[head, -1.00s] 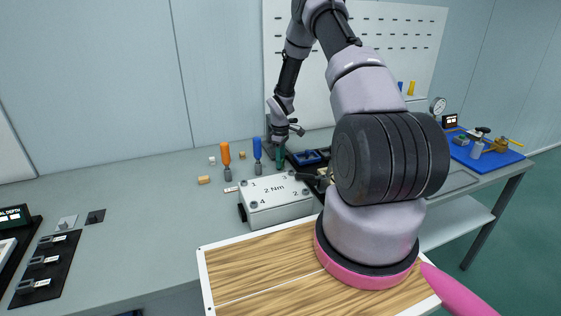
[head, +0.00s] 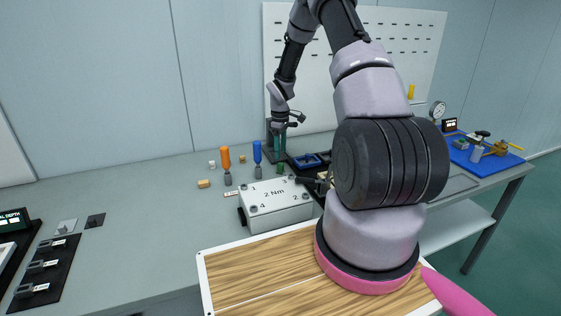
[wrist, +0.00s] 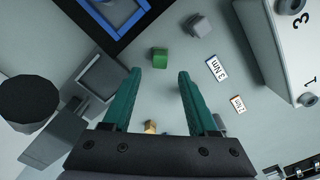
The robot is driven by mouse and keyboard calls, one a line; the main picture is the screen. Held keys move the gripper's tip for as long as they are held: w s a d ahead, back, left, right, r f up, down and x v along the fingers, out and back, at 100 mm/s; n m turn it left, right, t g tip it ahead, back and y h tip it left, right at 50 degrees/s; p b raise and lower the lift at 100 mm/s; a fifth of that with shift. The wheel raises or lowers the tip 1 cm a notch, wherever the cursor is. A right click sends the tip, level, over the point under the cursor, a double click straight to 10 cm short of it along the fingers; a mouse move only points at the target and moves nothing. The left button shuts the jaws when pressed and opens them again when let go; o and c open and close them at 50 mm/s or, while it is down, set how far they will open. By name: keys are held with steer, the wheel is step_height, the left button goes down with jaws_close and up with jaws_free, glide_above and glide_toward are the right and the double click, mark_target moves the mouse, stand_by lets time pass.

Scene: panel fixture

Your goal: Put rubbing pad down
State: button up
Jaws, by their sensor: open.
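A small green block (head: 280,168), which I take to be the rubbing pad, rests on the grey bench behind the white box marked "2 Nm" (head: 275,207). It also shows in the wrist view (wrist: 159,57), beyond the fingertips and apart from them. My gripper (head: 279,143), with teal fingers, points down above the bench over the green block. In the wrist view my gripper (wrist: 158,72) is open, with nothing held between its fingers.
Orange (head: 226,164) and blue (head: 257,162) screwdrivers stand left of the gripper. A blue-edged tray (head: 305,161) lies to its right. In the wrist view, a grey block (wrist: 197,25) and label cards (wrist: 217,68) lie nearby.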

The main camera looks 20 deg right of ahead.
step_height(320, 180, up, 6)
step_height(320, 180, up, 15)
steer(key=m+t, duration=0.2)
steer(key=m, duration=0.1)
glide_above(280, 163)
steer(key=s+a, duration=0.2)
steer(key=s, duration=0.2)
steer(key=s+a+r+m+t, duration=0.1)
steer(key=s+a+r+m, duration=0.2)
steer(key=s+r, duration=0.65)
steer(key=s+a+r+m+t, duration=0.1)
steer(key=s+r+m, duration=0.1)
steer(key=s, duration=0.4)
steer(key=s+a+r+m+t+y, duration=0.1)
steer(key=s+a+r+m, duration=0.1)
steer(key=s+r, duration=0.3)
steer(key=s+a+r+m+t+y, duration=0.1)
steer(key=s+a+r+m+t, duration=0.1)
steer(key=s, duration=0.7)
step_height(280, 163, up, 2)
steer(key=shift+s+a+r+m, duration=0.1)
steer(key=shift+s+a+m, duration=0.15)
steer(key=shift+m, duration=0.35)
steer(key=shift+w, duration=0.1)
